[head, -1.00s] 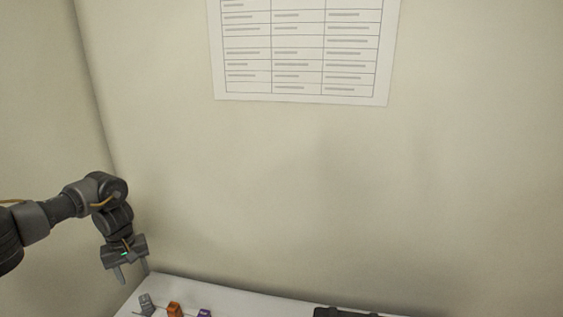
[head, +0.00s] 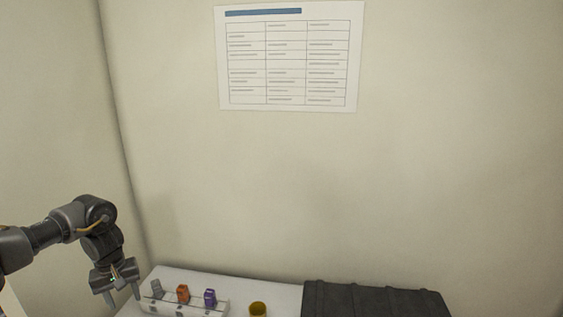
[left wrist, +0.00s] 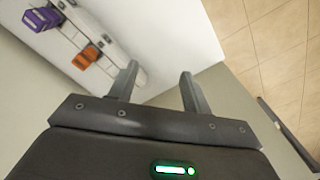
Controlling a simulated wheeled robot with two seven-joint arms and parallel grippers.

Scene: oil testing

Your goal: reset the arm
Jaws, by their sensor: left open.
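My left gripper (head: 122,297) is in the lower left of the head view, pointing down beside the left end of the white table. It also shows in the left wrist view (left wrist: 160,85), with its two fingers apart and nothing between them. My left arm comes in from the left edge and bends down at the wrist. My right gripper is in neither view.
A yellow cup (head: 258,309) and a black case (head: 375,300) stand to the right. A printed chart (head: 290,60) hangs on the wall.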

